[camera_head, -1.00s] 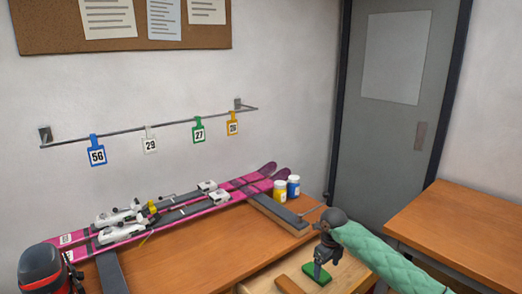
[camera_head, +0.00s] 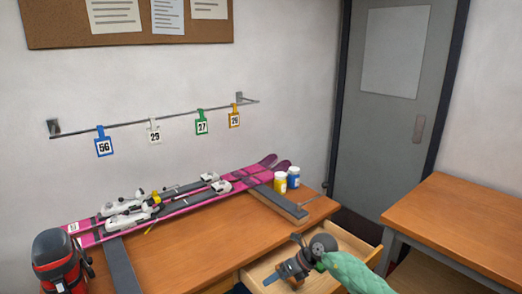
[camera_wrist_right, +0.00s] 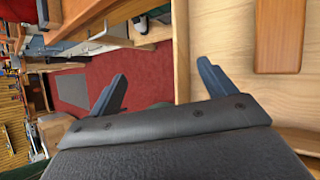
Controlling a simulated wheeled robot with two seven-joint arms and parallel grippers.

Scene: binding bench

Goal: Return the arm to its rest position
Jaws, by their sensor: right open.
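My right arm, in a green quilted sleeve, comes in from the lower right in the head view. Its gripper (camera_head: 276,277) is over the open wooden drawer (camera_head: 368,248), pointing to the lower left. In the right wrist view the two blue-grey fingers of the right gripper (camera_wrist_right: 160,86) stand wide apart with nothing between them. A small green patch (camera_head: 320,267) shows beside the gripper and is mostly hidden by it. My left gripper is not in view.
Pink skis (camera_head: 190,201) with bindings lie across dark supports on the bench (camera_head: 190,245). A red and black boot-like object (camera_head: 60,262) stands at left. Yellow (camera_head: 280,182) and blue (camera_head: 293,177) jars stand at the back. A second table (camera_head: 465,215) is at right. Numbered tags hang from a wall rail (camera_head: 175,118).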

